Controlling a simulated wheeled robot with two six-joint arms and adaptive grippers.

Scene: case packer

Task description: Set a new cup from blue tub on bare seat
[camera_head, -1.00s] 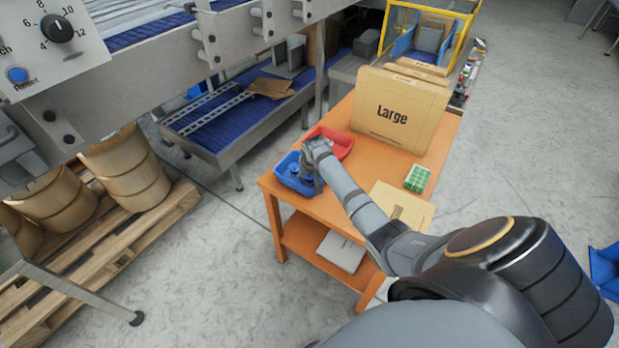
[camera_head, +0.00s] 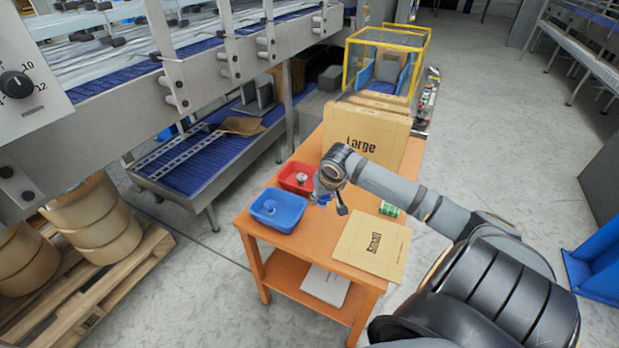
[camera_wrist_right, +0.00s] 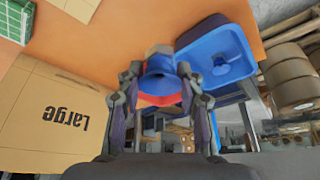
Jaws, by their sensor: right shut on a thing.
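The blue tub (camera_head: 279,222) stands on the orange table's left front corner, with a grey-blue cup (camera_head: 270,207) inside. The tub and a cup in it also show in the right wrist view (camera_wrist_right: 236,66). My right gripper (camera_head: 322,196) is above the table, to the right of the tub and clear of it. In the right wrist view it is shut on a blue cup (camera_wrist_right: 160,84) with a grey fitting at one end. The bare seat cannot be made out. My left gripper is not in view.
A red tub (camera_head: 300,177) with a small part in it sits behind the blue tub. Large cartons (camera_head: 365,145), a Small carton (camera_head: 372,247) and a green-and-white box (camera_head: 389,210) are also on the table. A conveyor (camera_head: 200,165) runs at the left; a yellow-framed cage (camera_head: 388,62) stands behind.

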